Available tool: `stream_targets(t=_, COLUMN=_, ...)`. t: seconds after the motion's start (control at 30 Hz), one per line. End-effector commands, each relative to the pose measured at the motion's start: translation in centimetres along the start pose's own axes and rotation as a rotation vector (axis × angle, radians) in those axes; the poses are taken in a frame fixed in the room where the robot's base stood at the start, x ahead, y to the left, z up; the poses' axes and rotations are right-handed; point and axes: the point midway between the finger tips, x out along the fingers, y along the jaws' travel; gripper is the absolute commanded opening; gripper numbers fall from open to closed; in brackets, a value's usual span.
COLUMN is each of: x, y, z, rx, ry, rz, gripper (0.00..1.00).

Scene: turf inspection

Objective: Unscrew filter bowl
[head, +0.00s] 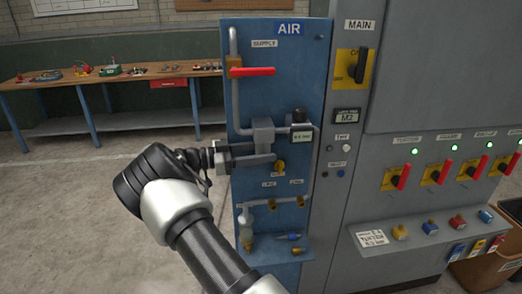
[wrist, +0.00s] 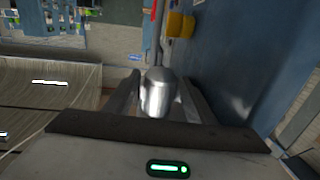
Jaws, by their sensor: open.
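The grey filter (head: 263,126) is set in the air pipe on the blue panel marked AIR. Its metal bowl (wrist: 157,92) shows in the wrist view as a shiny cylinder with a rounded end. My gripper (head: 262,154) reaches in from the left at the filter's lower part, with its fingers hiding most of the bowl in the head view. In the wrist view my gripper (wrist: 159,95) is open, with one finger on each side of the bowl. Whether either finger touches the bowl cannot be told.
A red supply lever (head: 252,72) is above the filter. A regulator with a gauge (head: 301,128) is to its right, and a yellow knob (head: 280,165) sits close beside my fingers. A grey cabinet (head: 430,80) stands at right. A workbench (head: 110,75) is behind left.

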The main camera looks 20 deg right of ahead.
Motion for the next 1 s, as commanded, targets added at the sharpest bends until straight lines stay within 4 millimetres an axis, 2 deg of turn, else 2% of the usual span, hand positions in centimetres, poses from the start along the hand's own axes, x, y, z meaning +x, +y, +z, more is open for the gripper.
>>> stream_targets(t=0.03, x=0.67, y=0.27, z=0.80, rx=-0.009, ry=0.002, rz=0.014, gripper=0.50)
stream_targets(t=0.17, x=0.67, y=0.35, z=0.49, rx=-0.012, ry=0.003, rz=-0.017, gripper=0.50)
stream_targets(t=0.5, x=0.27, y=0.45, z=0.38, rx=-0.010, ry=-0.003, rz=-0.358, gripper=0.50)
stream_targets(t=0.77, x=0.14, y=0.27, z=0.55, rx=-0.006, ry=-0.001, rz=-0.495, gripper=0.50)
stream_targets(t=1.0, x=0.20, y=0.26, z=1.00, rx=-0.005, ry=-0.006, rz=-0.744, gripper=0.50)
